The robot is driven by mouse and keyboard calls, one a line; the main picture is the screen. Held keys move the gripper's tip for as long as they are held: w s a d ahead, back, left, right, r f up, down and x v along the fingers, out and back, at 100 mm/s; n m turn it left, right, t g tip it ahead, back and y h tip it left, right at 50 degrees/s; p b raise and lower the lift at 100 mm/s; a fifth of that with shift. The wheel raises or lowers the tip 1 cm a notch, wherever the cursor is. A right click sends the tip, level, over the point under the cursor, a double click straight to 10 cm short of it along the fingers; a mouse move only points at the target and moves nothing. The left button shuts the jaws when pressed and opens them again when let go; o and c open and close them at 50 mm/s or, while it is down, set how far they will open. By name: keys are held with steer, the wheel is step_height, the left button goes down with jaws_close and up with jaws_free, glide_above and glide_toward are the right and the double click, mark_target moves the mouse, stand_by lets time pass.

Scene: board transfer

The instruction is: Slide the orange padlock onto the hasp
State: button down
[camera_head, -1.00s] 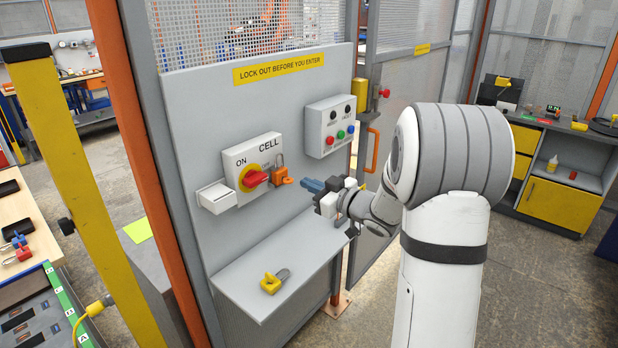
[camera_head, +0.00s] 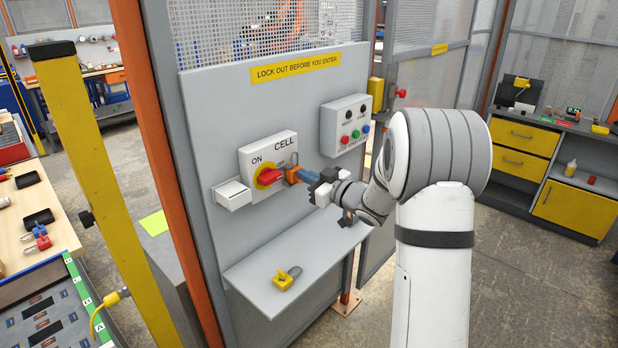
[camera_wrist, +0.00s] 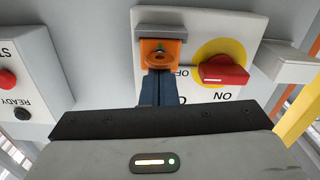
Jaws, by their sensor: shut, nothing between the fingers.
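The orange padlock (camera_head: 291,177) is at the right side of the switch panel (camera_head: 256,148), beside the red switch handle (camera_head: 270,176). A thin shackle shows above its body in the head view. The hasp is too small and covered to tell apart, so I cannot tell how far the padlock is on it. My gripper (camera_head: 303,174) is shut and empty, its blue fingertips close against the padlock. In the wrist view the padlock (camera_wrist: 163,54) is just past the closed fingertips (camera_wrist: 158,78); whether they touch is unclear.
A yellow padlock (camera_head: 284,280) lies on the grey shelf (camera_head: 315,252) below. A white box (camera_head: 232,194) is left of the switch panel, and a button box (camera_head: 345,125) is to its right. A yellow post (camera_head: 95,190) stands at the left.

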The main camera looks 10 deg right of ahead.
steer(key=shift+w+a, duration=0.35)
steer(key=shift+w, duration=0.1)
stand_by(0.4)
steer(key=s+d+r+m+h+b, duration=0.2)
steer(key=s+d+m+h, duration=0.3)
steer(key=s+d+h, duration=0.5)
steer(key=s+a+f+m+g, duration=0.1)
steer(key=s+a+f+g, duration=0.1)
steer(key=s, duration=0.7)
steer(key=s+a+f+m+g, duration=0.1)
steer(key=s+a+g, duration=0.3)
steer(key=s, duration=0.6)
steer(key=s+a+f+m+g, duration=0.1)
steer(key=s+a+f+g, duration=0.2)
steer(key=s, duration=0.7)
steer(key=f+g, duration=0.1)
steer(key=g, duration=0.1)
steer(key=shift+a+m+g+h, duration=0.2)
steer(key=shift+m+g+h, duration=0.1)
steer(key=shift+s, duration=0.1)
